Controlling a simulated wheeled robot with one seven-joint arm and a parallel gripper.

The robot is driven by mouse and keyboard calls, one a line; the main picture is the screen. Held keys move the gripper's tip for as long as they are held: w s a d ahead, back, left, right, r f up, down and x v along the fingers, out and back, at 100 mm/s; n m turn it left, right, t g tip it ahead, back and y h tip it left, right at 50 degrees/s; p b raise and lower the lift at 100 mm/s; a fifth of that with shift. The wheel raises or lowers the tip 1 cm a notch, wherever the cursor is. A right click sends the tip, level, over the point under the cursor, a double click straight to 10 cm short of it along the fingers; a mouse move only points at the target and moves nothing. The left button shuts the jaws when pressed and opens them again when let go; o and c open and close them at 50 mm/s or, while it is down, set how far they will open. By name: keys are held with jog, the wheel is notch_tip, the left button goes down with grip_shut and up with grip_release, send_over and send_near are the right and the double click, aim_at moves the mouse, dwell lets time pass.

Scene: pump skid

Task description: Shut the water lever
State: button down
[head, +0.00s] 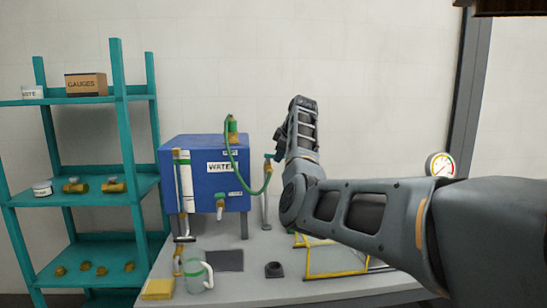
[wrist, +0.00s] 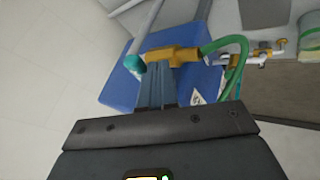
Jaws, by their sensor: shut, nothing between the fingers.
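The blue tank (head: 200,165) with a WATER label stands on the bench in the head view. A green hose (head: 230,165) runs from its top fitting to a brass valve (head: 268,166) on an upright pipe. The valve has a teal end that may be the lever; its position is unclear. In the wrist view the brass valve (wrist: 172,56) lies just beyond my fingertips, its teal end (wrist: 134,64) to the left. My gripper (wrist: 155,82) is shut and empty; I cannot tell whether it touches the valve. In the head view my arm hides its fingers.
A brass tap (head: 220,205) sits low on the tank front. A teal shelf (head: 80,195) stands left.

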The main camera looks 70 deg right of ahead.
jog(key=shift+w+d, duration=0.15)
jog(key=shift+w, duration=0.55)
